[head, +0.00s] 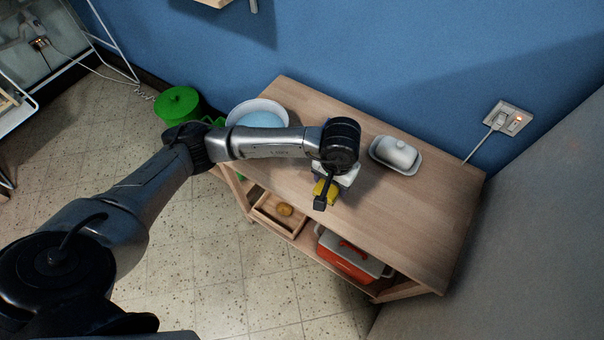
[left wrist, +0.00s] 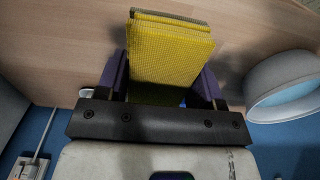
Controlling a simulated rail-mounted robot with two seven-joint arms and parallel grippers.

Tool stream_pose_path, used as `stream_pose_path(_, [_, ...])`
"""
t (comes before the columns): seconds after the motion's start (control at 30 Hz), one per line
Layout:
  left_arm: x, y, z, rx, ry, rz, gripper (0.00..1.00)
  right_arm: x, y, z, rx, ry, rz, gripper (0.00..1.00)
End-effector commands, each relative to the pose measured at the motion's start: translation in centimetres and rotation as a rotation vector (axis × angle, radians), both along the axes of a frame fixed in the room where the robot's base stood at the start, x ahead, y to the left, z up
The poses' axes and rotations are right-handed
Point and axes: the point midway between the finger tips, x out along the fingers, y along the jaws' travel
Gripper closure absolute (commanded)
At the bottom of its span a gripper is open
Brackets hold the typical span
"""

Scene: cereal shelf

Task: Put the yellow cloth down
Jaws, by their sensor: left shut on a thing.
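My left gripper (head: 325,191) is over the front part of the wooden shelf's top (head: 400,215), pointing down. The yellow cloth (head: 331,191) shows only in part below it in the head view, with the wrist covering the rest. In the left wrist view the yellow cloth (left wrist: 170,50) is a folded, textured stack between the two dark fingers of the left gripper (left wrist: 165,85), which is shut on it. The wooden top lies behind the cloth; I cannot tell whether the cloth touches it. My right gripper is not in view.
A white butter dish (head: 397,154) stands at the back right of the top. A white bowl with blue inside (head: 258,113) stands at the left end. The lower shelf holds a wooden tray (head: 280,214) and a red box (head: 345,262). The right part of the top is clear.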

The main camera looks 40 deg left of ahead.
Motion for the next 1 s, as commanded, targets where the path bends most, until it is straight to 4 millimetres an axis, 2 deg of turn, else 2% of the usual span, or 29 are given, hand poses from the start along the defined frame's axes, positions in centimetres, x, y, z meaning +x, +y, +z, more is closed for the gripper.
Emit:
stream_pose_path(0.03, [0.0, 1.2, -1.0, 0.003, 0.005, 0.004, 0.58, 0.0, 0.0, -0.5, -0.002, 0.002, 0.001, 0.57])
stream_pose_path(0.2, [0.2, 4.8, -3.2, 0.002, 0.004, 0.004, 0.58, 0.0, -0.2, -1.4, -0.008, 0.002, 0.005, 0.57])
stream_pose_path(0.43, [0.4, 8.2, -5.1, 0.002, 0.002, 0.001, 0.58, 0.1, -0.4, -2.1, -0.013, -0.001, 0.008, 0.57])
stream_pose_path(0.6, [0.5, 9.3, -5.6, 0.001, 0.000, -0.001, 0.58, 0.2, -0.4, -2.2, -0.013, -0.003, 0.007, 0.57])
stream_pose_path(0.77, [0.5, 9.4, -6.1, 0.000, 0.001, -0.001, 0.58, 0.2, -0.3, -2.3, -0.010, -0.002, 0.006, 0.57])
stream_pose_path(1.0, [0.4, 9.4, -9.0, -0.001, 0.004, -0.001, 0.58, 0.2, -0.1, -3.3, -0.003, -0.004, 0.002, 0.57])
